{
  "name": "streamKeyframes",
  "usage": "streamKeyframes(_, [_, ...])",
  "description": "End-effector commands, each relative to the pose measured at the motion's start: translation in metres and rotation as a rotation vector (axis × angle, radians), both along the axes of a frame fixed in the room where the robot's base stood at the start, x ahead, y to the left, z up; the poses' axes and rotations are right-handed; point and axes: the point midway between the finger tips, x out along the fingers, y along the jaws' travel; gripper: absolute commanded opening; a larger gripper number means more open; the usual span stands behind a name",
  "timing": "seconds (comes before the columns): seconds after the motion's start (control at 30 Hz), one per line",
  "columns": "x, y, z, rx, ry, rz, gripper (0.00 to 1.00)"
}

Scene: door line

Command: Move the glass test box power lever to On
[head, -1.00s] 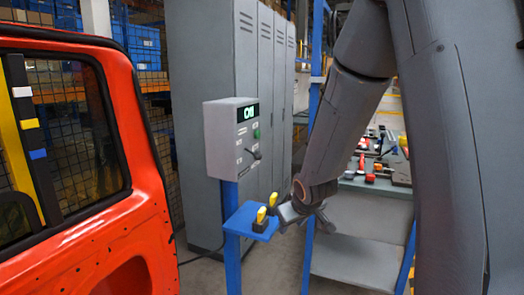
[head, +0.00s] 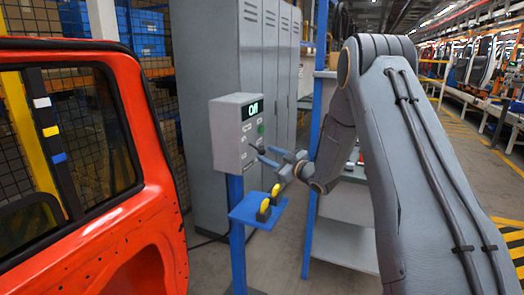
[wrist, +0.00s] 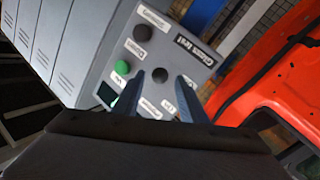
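The grey glass test box (head: 232,150) stands on a blue post, with a dark display (head: 251,110) showing green characters I cannot read for certain. In the wrist view, the box face (wrist: 200,62) appears tilted, with a "Glass test" label. The power lever's round black end (wrist: 160,75) shows between my fingertips; its angle is hard to tell. My gripper (head: 272,157) is in front of the box's lower right. In the wrist view, the fingers of my gripper (wrist: 164,88) are apart, one on each side of the lever end. Contact with the lever cannot be told.
A green button (wrist: 122,68) and a black button (wrist: 142,32) are near the lever. A blue shelf (head: 245,212) with yellow-topped pieces (head: 270,198) is below my gripper. The orange car door (head: 120,220) is left. Grey lockers (head: 215,60) stand behind.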

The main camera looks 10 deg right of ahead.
Motion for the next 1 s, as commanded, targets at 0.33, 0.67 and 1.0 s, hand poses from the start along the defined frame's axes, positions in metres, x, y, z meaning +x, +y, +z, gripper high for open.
streamKeyframes(0.33, [0.035, 0.020, 0.000, 0.000, 0.001, 0.000, 0.38])
streamKeyframes(0.67, [0.038, 0.022, 0.000, -0.001, 0.002, -0.001, 0.37])
streamKeyframes(1.0, [0.038, 0.022, 0.000, -0.001, 0.002, -0.001, 0.00])
